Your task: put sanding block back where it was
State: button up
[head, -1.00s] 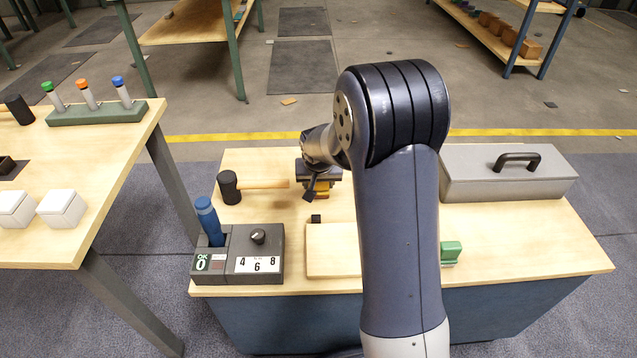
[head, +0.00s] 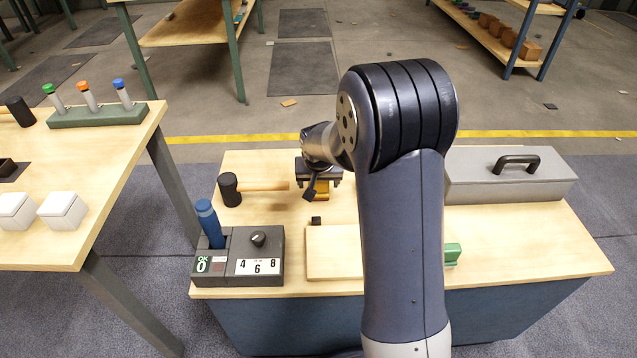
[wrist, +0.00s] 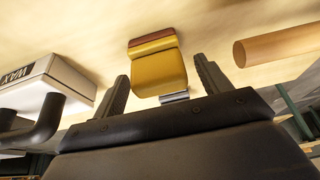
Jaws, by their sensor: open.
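A yellow block with a reddish-brown face, which looks like the sanding block (wrist: 158,68), is in the middle of the wrist view, against the pale wooden tabletop. It also shows in the head view as a yellow-orange piece (head: 322,190) under the end of my arm. My gripper (wrist: 162,72) is open, with one dark finger on each side of the block. A gap shows between the block and each finger. I cannot tell whether the block's underside touches the table. A small silvery part shows at the block's near end.
A black-headed hammer (head: 230,188) lies left, its handle (wrist: 280,45) close by. A grey lidded box (head: 510,178) stands right. A board (head: 332,262), a dial unit (head: 240,262) and a green item (head: 452,253) are in front. My arm hides the bench's middle.

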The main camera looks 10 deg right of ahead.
jog(key=p+v, duration=0.1)
jog(key=v, duration=0.9)
jog(key=shift+r+p, duration=0.2)
jog(key=shift+p, duration=0.2)
jog(key=shift+s, duration=0.1)
